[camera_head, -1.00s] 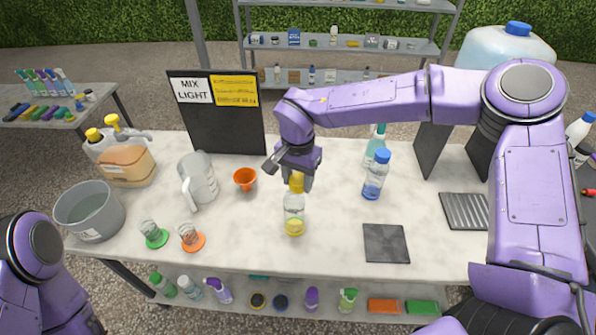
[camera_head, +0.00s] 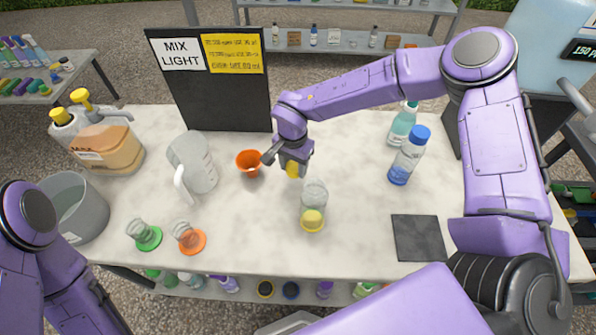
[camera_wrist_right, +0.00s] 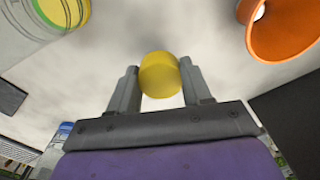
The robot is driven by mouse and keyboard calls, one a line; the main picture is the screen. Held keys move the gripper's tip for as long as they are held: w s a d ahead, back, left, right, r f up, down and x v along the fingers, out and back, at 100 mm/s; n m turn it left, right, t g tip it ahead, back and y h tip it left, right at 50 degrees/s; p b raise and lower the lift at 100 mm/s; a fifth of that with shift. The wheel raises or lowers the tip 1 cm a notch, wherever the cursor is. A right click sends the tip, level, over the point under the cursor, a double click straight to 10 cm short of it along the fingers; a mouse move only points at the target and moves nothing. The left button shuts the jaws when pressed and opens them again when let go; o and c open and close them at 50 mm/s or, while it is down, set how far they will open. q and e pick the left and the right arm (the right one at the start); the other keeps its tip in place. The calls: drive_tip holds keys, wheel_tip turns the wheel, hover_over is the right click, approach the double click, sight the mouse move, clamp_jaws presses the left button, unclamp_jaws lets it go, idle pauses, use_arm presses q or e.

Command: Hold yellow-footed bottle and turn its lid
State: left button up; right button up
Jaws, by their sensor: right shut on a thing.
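The clear bottle (camera_head: 314,194) with the yellow foot stands upright on the pale table, its top uncovered. It also shows in part at the top left of the right wrist view (camera_wrist_right: 22,38). Its yellow lid (camera_head: 293,170) is off it, up and to the left in the head view. My right gripper (camera_wrist_right: 159,72) is shut on the lid, with a finger on each side, and holds it apart from the bottle. My left arm enters at the left edge of the head view, but its gripper is out of the picture. Nothing grips the bottle.
An orange funnel cup (camera_head: 250,163) stands just left of my right gripper, with a clear jug (camera_head: 193,162) beyond it. A blue-capped bottle (camera_head: 408,156) stands to the right, behind a dark square pad (camera_head: 419,238). A black sign board (camera_head: 215,110) stands behind. The table's front middle is clear.

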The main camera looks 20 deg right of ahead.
sight(294, 182)
wheel_tip(294, 182, down, 5)
drive_tip(key=shift+w+r+p, duration=0.1)
drive_tip(key=shift+w+p, duration=0.05)
drive_tip(key=shift+p, duration=0.15)
drive_tip(key=o, duration=1.2)
wheel_tip(294, 182, up, 12)
drive_tip(key=shift+b, duration=0.55)
